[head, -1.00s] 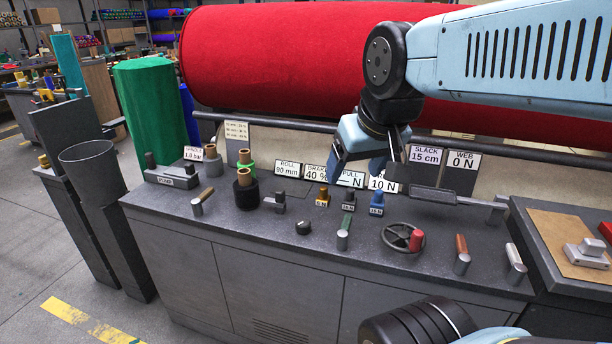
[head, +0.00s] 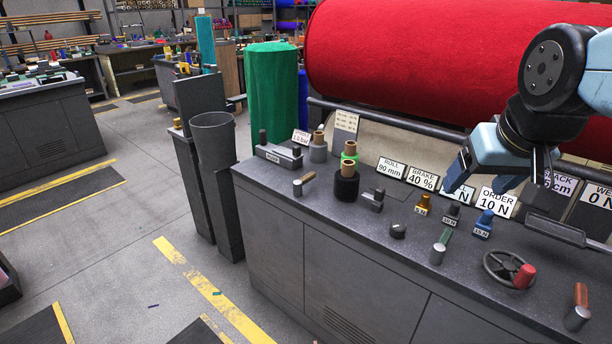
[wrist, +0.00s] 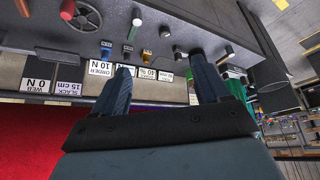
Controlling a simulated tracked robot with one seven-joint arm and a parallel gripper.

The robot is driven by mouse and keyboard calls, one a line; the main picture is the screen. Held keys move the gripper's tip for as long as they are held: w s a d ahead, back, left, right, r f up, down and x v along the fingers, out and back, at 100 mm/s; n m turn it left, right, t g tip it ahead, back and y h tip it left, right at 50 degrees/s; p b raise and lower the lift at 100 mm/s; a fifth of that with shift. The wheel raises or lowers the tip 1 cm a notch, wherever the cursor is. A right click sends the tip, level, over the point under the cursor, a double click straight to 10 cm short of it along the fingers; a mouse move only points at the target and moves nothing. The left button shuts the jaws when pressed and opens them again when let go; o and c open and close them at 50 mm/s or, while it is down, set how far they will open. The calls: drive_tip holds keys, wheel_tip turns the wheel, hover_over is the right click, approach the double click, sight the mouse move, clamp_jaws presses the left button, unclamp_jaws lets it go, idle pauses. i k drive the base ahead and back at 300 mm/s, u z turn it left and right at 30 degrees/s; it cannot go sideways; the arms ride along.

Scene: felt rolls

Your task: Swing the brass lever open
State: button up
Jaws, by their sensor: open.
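A short lever with a brass-coloured handle (head: 304,183) stands on a grey post near the left end of the counter in the head view. Its handle slants up to the right. My gripper (head: 500,178) is open and empty, pointing down above the back right part of the counter, near the ORDER sign. It is well to the right of the brass lever and apart from it. In the wrist view my gripper's two fingers (wrist: 163,82) are spread with nothing between them.
The counter (head: 270,215) also carries a green-handled lever (head: 441,245), a brown-handled lever (head: 578,308), a black knob (head: 397,231), a handwheel (head: 509,268), small weights (head: 484,224) and upright spools (head: 347,184). A red felt roll (head: 420,60) and a rail stand behind.

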sight(297, 185)
drive_tip(key=k, duration=1.1)
drive_tip(key=u, duration=0.95)
drive_tip(key=i, duration=0.9)
drive_tip(key=u, duration=0.3)
drive_tip(key=i, duration=0.95)
drive_tip(key=z, duration=0.9)
drive_tip(key=i, duration=0.35)
drive_tip(key=z, duration=0.25)
drive_tip(key=k, duration=0.9)
drive_tip(key=z, duration=0.05)
